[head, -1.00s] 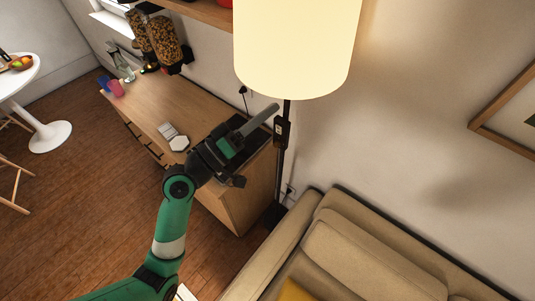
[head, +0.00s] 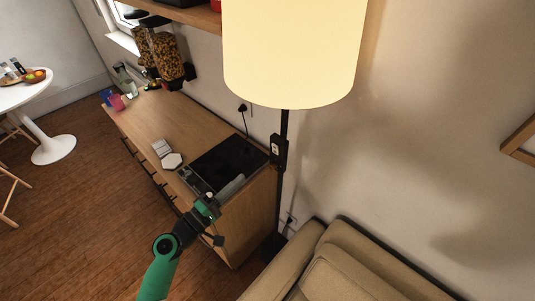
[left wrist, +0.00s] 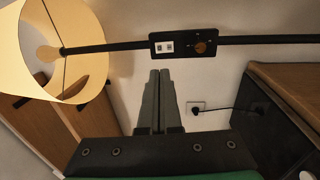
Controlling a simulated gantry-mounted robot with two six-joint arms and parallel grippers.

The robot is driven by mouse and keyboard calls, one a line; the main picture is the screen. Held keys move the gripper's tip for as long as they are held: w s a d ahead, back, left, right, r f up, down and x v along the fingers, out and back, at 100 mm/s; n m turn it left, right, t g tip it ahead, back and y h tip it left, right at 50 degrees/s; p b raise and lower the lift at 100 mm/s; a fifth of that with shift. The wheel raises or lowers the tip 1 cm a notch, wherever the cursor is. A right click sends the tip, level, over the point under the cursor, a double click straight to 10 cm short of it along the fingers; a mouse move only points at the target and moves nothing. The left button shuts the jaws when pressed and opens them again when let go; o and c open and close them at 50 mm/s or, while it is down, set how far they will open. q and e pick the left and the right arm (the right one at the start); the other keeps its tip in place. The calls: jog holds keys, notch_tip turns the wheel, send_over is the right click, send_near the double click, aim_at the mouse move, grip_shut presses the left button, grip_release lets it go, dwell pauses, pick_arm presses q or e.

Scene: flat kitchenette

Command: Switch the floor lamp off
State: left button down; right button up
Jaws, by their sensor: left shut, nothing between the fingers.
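The floor lamp's shade (head: 290,50) is lit, glowing warm cream at the top centre of the head view. Its thin black pole (head: 283,192) runs down beside the sofa. A black switch box (head: 279,149) is on the pole below the shade. In the left wrist view the switch box (left wrist: 184,45) shows a small white part and a round brownish part, and the shade (left wrist: 55,50) lies at left. My left gripper (head: 240,179) is shut and empty, left of the pole and lower than the box in the picture, apart from it. My right gripper is out of view.
A wooden counter (head: 150,120) with a black hob (head: 232,160) stands left of the pole. A beige sofa (head: 345,265) is at lower right. A wall socket with plug (head: 242,108) is behind the hob. Open wall lies right of the pole.

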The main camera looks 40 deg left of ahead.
aim_at(274, 148)
pick_arm(q)
jog(key=w, duration=0.4)
jog(key=w+r, duration=0.1)
jog(key=w, duration=0.7)
jog(key=shift+w+a+r, duration=0.15)
jog(key=shift+w+r, duration=0.15)
jog(key=shift+r, duration=0.05)
